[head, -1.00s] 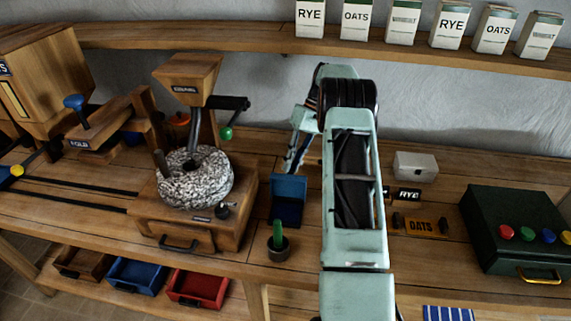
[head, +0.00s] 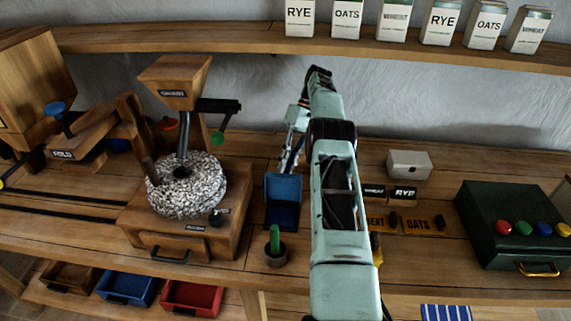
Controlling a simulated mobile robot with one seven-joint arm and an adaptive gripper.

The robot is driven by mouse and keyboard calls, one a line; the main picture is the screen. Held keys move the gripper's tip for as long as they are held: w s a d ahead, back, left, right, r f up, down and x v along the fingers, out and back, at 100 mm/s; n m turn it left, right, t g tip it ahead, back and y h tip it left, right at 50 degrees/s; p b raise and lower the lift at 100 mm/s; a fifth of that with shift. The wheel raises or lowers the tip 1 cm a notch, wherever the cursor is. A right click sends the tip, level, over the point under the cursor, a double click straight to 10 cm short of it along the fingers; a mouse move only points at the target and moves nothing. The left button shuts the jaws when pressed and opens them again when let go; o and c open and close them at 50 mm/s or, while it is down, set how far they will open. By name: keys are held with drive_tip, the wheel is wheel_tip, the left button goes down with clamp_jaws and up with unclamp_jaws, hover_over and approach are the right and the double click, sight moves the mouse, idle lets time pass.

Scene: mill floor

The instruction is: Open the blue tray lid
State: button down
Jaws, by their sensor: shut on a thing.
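The small blue tray (head: 282,216) stands on the bench, right of the millstone, with its dark inside showing. Its blue lid (head: 283,188) stands raised at the tray's back edge. My gripper (head: 287,169) is at the top edge of the lid, coming down from behind, and is shut on it. The fingertips are small and partly hidden, so the exact grip is hard to see.
A pot with a green handle (head: 275,248) stands just in front of the tray. The mill (head: 187,188) with its wooden base is close on the left. Label plates (head: 424,226), a pale box (head: 409,165) and a dark green box (head: 512,222) are on the right.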

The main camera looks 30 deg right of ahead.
drive_tip(key=shift+s+d+f+g, duration=0.15)
drive_tip(key=shift+s+f, duration=0.1)
drive_tip(key=shift+f, duration=0.4)
drive_tip(key=shift+s+a+f+g, duration=0.15)
drive_tip(key=shift+s+f, duration=0.1)
drive_tip(key=shift+f, duration=0.35)
drive_tip(key=c, duration=1.8)
unclamp_jaws()
drive_tip(key=shift+w+d+f, duration=0.1)
drive_tip(key=shift+w, duration=0.05)
drive_tip(key=shift+r, duration=0.2)
drive_tip(key=shift+r, duration=0.15)
